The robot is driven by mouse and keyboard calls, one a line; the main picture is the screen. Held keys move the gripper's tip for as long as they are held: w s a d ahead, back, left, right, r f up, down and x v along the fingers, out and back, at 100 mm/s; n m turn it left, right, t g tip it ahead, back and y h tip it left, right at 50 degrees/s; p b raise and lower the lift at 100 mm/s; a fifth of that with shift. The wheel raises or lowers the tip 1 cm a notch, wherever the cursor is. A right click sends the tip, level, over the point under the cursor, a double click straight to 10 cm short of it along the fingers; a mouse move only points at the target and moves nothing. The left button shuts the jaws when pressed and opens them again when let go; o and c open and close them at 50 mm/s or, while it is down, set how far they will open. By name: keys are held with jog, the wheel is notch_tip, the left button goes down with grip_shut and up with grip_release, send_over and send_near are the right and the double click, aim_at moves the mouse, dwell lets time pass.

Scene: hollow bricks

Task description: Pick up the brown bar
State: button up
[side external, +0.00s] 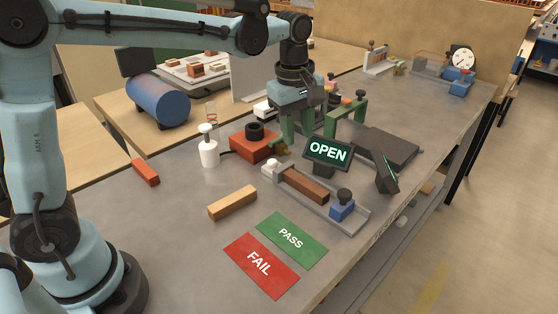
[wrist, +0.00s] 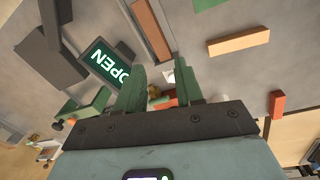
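The brown bar (side external: 305,186) lies lengthwise in a grey channel fixture (side external: 352,222), between a white-knobbed end and a blue block with a dark knob. In the wrist view the brown bar (wrist: 152,28) shows beyond my fingers, near the top edge. In the wrist view my gripper (wrist: 160,78) is open, with a clear gap and nothing held between the fingers.
An OPEN sign (side external: 328,152) stands just behind the fixture, with a dark angled panel (side external: 384,171) to its right. A tan bar (side external: 232,202), a red bar (side external: 145,172) and a white bottle (side external: 208,152) stand left. Green PASS (side external: 291,238) and red FAIL (side external: 260,265) mats lie in front.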

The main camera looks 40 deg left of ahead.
aim_at(306, 182)
jog(key=w+f+n, duration=0.1)
jog(key=f, duration=0.3)
jog(key=f+n, duration=0.1)
jog(key=f, duration=0.4)
jog(key=w+d+f+n+g, duration=0.1)
jog(key=f, duration=0.4)
jog(key=shift+w, duration=0.3)
jog(key=shift+c, duration=0.3)
grip_shut()
